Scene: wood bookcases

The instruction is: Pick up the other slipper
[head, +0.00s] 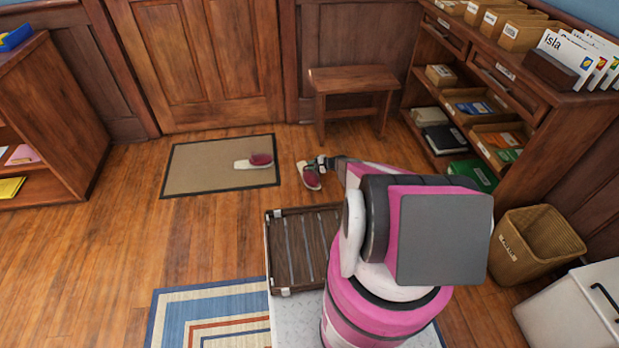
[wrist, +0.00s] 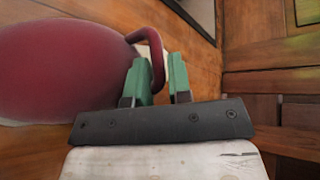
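One slipper (head: 311,179), dark red with a pale sole, is at my gripper just right of the doormat in the head view. In the wrist view this slipper (wrist: 65,65) fills the left side, and its thin red rim loops between the green fingers. My gripper (wrist: 162,82) is nearly closed, with the rim in the narrow gap between its fingers. I cannot tell whether the sole touches the floor. Another slipper (head: 261,160), also dark red with a pale sole, lies on the doormat (head: 200,165) near its right edge.
A wooden bench (head: 352,78) stands behind my gripper by the wall. A bookcase (head: 560,95) is on the right, with a wicker basket (head: 512,262) before it. A dark slatted tray (head: 281,232) is beside my arm.

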